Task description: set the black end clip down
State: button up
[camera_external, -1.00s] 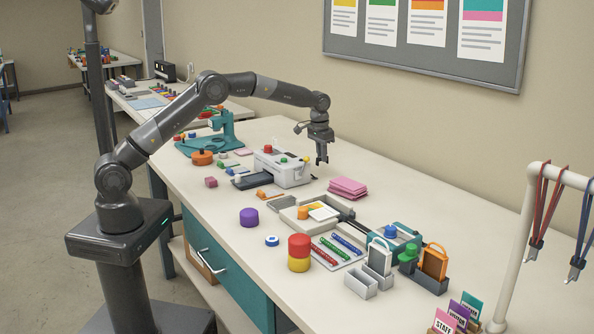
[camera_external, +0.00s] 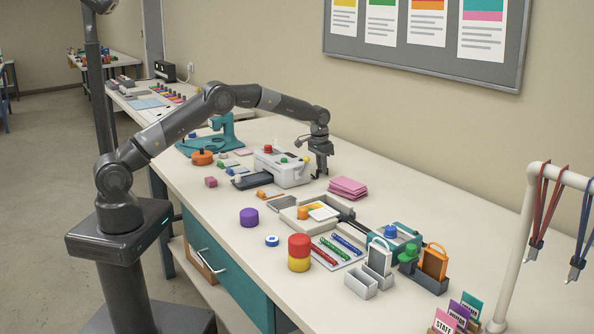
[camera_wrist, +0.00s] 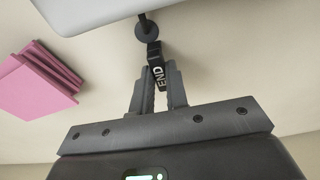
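The black end clip (camera_wrist: 157,76), with "END" in white letters on it, sits between the two fingers of my gripper (camera_wrist: 158,88) in the wrist view. The fingers are close on both sides of it. A dark round piece (camera_wrist: 148,29) shows at its far end, near the edge of the white machine. In the external view my gripper (camera_external: 321,174) points down just right of the white laminator (camera_external: 284,168), low over the table. The clip is too small to make out there. I cannot tell whether it touches the table.
A stack of pink sheets (camera_external: 347,187) lies close to the right of my gripper; it also shows in the wrist view (camera_wrist: 40,82). The table (camera_external: 400,190) behind the pink stack is clear towards the wall.

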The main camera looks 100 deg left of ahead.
aim_at(322, 170)
jog(key=o, duration=0.4)
jog(key=shift+o, duration=0.2)
jog(key=shift+r, duration=0.1)
notch_tip(322, 170, up, 12)
jog(key=shift+s+d, duration=0.4)
jog(key=shift+d, duration=0.05)
jog(key=shift+r, duration=0.1)
